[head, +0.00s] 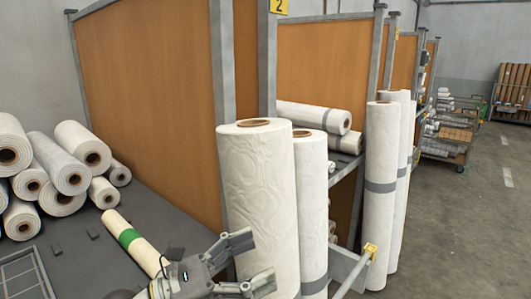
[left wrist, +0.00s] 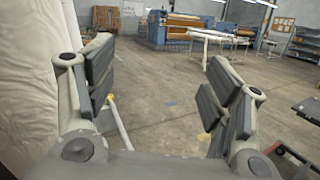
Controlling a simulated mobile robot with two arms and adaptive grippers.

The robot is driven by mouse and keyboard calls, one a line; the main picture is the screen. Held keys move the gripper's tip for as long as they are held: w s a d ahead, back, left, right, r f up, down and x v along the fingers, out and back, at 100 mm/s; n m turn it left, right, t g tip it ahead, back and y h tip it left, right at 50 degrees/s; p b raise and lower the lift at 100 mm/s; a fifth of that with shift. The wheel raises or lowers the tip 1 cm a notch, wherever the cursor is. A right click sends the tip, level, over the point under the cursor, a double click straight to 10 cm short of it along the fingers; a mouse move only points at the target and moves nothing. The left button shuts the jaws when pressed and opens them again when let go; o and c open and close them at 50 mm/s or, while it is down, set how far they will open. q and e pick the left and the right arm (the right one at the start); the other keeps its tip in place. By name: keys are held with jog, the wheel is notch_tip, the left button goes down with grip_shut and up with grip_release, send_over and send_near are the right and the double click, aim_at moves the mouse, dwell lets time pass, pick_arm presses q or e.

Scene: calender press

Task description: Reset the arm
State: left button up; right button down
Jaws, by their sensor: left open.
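My left gripper (head: 252,263) shows at the bottom of the head view, in front of the large upright white roll (head: 258,185). Its fingers are spread apart. My right gripper is in neither view.
A grey shelf (head: 140,200) at left bears several white rolls and one roll with a green band (head: 130,238). Open floor (head: 470,230) lies right. Blue machines (left wrist: 180,28) stand far off.

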pick_arm(q)
jog(key=w+a+n+t+y, duration=0.2)
jog(key=a+n+t+y, duration=0.3)
jog(key=n, duration=0.6)
jog(key=w+a+n+t+y, duration=0.2)
jog(key=a+n+t+y, duration=0.15)
jog(key=n+t, duration=0.6)
jog(key=s+a+f+n+g+y, duration=0.1)
jog(key=a+f+n+g+y, duration=0.3)
jog(key=f+n, duration=0.45)
jog(key=s+a+f+n+g+y, duration=0.2)
jog(key=a+f+n+y, duration=0.45)
jog(key=n, duration=0.35)
jog(key=s+f+n+g, duration=1)
jog(key=s+f+g, duration=0.3)
jog(key=s+f, duration=0.85)
jog(key=s+f+g, duration=0.1)
jog(key=s+f, duration=0.2)
jog(key=f, duration=2.2)
jog(key=s+a+f+g, duration=0.1)
jog(key=s+a+f, duration=0.1)
jog(key=s+f, duration=1.3)
jog(key=shift+s+a+f+m+h, duration=0.15)
jog(key=shift+s+m+h, duration=0.15)
jog(key=shift+s, duration=0.45)
